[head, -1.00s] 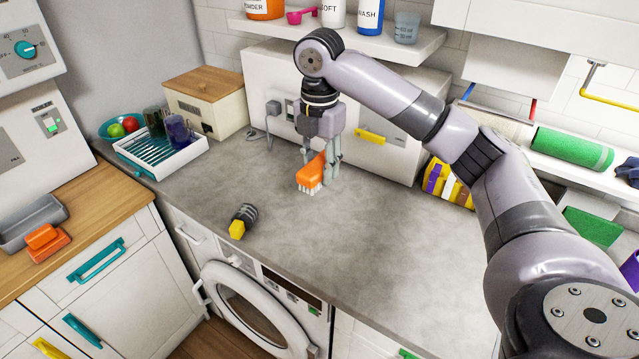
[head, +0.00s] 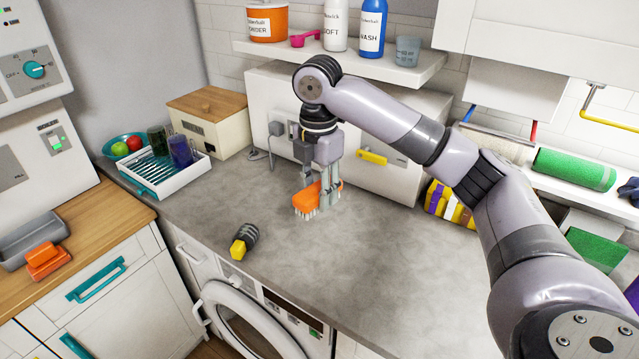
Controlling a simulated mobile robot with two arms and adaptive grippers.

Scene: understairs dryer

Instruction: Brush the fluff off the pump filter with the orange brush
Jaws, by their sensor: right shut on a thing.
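The orange brush (head: 308,199) with pale bristles is in my right gripper (head: 325,190), which is shut on it. The bristles point down, at or just above the grey worktop; I cannot tell if they touch it. The pump filter (head: 245,241), dark and ribbed with a yellow end, lies on its side on the worktop, nearer the front edge and left of the brush. The brush and the filter are apart. Any fluff on the filter is too small to tell. My left gripper is not in view.
A white drying rack (head: 172,172) stands at the left of the grey worktop (head: 370,260). A wooden-lidded box (head: 207,112) and a white cabinet (head: 270,95) stand behind. Yellow striped packets (head: 450,205) are at the right. The worktop between is clear. The washing machine (head: 245,318) is below its front edge.

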